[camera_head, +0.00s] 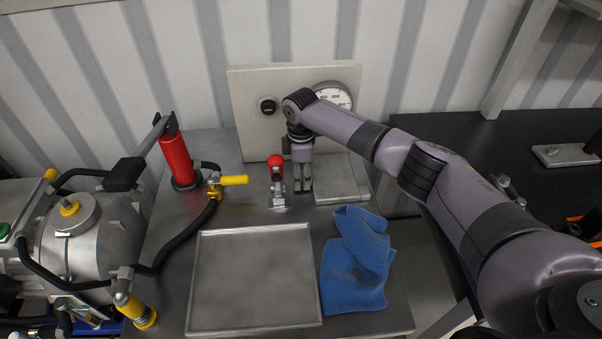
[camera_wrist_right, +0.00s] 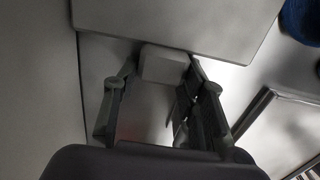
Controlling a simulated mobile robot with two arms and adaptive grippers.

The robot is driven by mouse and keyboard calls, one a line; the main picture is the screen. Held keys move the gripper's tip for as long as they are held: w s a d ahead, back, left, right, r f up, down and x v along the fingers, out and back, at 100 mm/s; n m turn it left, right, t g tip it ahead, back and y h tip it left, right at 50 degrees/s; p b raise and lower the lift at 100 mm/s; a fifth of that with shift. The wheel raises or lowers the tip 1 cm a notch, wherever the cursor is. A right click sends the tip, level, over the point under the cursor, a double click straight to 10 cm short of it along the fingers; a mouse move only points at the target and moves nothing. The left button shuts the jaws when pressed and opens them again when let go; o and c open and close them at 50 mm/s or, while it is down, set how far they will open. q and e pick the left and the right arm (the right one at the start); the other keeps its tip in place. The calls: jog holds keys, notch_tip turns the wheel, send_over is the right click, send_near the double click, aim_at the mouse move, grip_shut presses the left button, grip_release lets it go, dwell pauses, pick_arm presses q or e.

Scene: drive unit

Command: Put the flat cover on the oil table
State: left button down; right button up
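The flat cover (camera_head: 341,184) is a thin grey plate lying at the back of the grey oil table (camera_head: 222,150), below the gauge panel. It also shows at the top of the right wrist view (camera_wrist_right: 190,22), with a pale block-like tab (camera_wrist_right: 164,64) at its edge. My right gripper (camera_head: 302,186) points down at the cover's left side. In the right wrist view its two fingers (camera_wrist_right: 161,75) stand apart on either side of the tab. Whether they touch it cannot be told. My left gripper is not in view.
A shallow grey tray (camera_head: 255,325) and a blue cloth (camera_head: 355,265) lie at the front. A red-knobbed clamp (camera_head: 277,180) stands just left of my gripper. A red cylinder (camera_head: 176,158), yellow-handled valve (camera_head: 232,180) and hoses are farther left. The gauge panel (camera_head: 250,110) is behind.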

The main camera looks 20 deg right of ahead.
jog(key=o, duration=0.4)
jog(key=shift+c, duration=0.2)
notch_tip(320, 180, up, 12)
jog(key=b, duration=0.1)
jog(key=shift+r+b, duration=0.15)
jog(key=shift+b, duration=0.25)
jog(key=shift+r, duration=0.1)
